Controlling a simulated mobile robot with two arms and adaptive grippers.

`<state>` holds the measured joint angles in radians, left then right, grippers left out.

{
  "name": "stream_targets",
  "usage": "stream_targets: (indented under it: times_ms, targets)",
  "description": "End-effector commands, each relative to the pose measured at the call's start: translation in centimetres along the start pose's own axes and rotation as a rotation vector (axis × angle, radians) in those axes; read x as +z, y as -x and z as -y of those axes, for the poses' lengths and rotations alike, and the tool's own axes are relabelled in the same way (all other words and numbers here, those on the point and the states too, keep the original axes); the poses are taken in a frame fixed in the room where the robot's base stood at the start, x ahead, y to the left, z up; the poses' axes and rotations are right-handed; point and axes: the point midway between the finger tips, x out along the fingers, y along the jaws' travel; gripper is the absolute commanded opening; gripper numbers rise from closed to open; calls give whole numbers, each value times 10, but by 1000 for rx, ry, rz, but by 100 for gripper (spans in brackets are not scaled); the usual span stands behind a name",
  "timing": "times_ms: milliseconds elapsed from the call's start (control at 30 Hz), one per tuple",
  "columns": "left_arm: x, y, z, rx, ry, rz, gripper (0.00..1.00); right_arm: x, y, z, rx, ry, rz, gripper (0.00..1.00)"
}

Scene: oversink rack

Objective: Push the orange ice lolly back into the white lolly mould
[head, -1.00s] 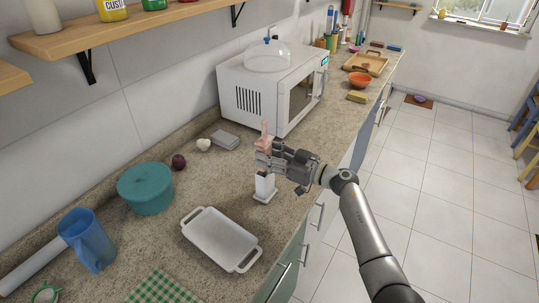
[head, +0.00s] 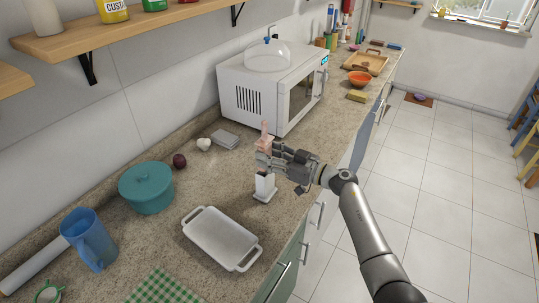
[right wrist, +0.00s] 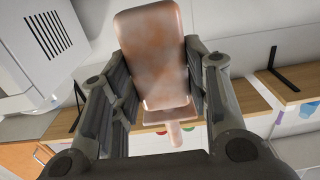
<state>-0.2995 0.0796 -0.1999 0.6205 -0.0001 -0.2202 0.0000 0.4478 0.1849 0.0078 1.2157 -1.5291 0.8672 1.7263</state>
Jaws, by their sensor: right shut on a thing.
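The pale orange, frosted lolly (head: 264,144) is upright in the head view with its stick up. In the right wrist view the lolly (right wrist: 153,55) shows large between my fingers, its stick pointing to the bottom of the picture. My right gripper (head: 266,158) is shut on it. The white lolly mould (head: 264,188) stands upright on the counter just below the gripper. My left gripper is not in view.
A white baking dish (head: 188,213) lies left of the mould, with a teal pot (head: 146,190) and a blue jug (head: 86,240) farther left. The microwave (head: 262,95) stands behind. The counter's front edge is close on the right.

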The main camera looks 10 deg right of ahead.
Motion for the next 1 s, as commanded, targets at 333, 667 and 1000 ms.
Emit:
stream_targets:
  times_ms: [333,667,1000]
  targets:
    - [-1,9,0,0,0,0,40,-2,0,0,0,-1,0,18]
    - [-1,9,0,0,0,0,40,0,0,0,0,0,-1,18]
    - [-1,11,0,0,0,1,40,-1,0,0,0,0,0,18]
